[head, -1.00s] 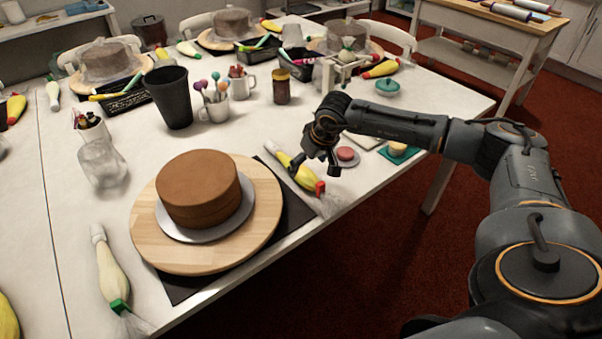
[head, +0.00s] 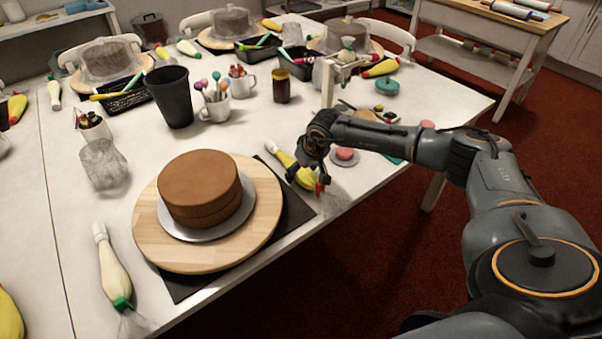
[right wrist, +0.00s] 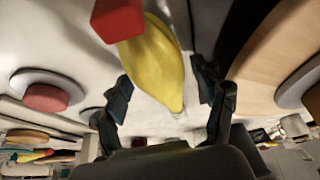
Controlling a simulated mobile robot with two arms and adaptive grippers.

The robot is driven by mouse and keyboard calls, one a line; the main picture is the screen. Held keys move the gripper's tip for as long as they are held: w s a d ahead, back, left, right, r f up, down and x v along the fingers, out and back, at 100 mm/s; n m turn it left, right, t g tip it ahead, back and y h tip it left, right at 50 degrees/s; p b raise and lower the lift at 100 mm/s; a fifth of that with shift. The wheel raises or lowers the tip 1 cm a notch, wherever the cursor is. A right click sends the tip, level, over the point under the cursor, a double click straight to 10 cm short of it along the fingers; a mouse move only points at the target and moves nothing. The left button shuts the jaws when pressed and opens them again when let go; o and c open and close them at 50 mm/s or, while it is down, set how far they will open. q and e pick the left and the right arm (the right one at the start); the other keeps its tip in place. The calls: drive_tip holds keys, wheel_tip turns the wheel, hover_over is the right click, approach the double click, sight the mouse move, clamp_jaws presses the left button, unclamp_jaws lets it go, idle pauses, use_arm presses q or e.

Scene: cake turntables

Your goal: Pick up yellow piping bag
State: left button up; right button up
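The yellow piping bag (head: 284,159) lies on the white table to the right of the cake, with a white nozzle and a red clip. My right gripper (head: 307,180) is low over it and hides part of its middle. In the right wrist view the bag (right wrist: 154,58) runs between the two fingers of my right gripper (right wrist: 164,88). The fingers are apart, one on each side of the bag, with gaps showing. The red clip (right wrist: 117,18) is at the top of that view. My left gripper is not in view.
A brown cake (head: 198,187) stands on a wooden turntable (head: 153,240) over a dark mat, left of the bag. A pink item (head: 345,153) on a small plate is close to the right of my gripper. Mugs and a dark cup (head: 171,97) stand further back.

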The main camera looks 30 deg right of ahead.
drive_tip(key=c, duration=0.3)
drive_tip(key=shift+r, duration=0.15)
drive_tip(key=shift+w+r, duration=0.1)
drive_tip(key=shift+r, duration=0.4)
drive_tip(key=s+a+r+b, duration=0.3)
drive_tip(key=s+a+r, duration=0.5)
drive_tip(key=s+r, duration=0.3)
drive_tip(key=shift+s+a+r, duration=0.15)
drive_tip(key=shift+a+r, duration=0.05)
drive_tip(key=shift+r, duration=0.25)
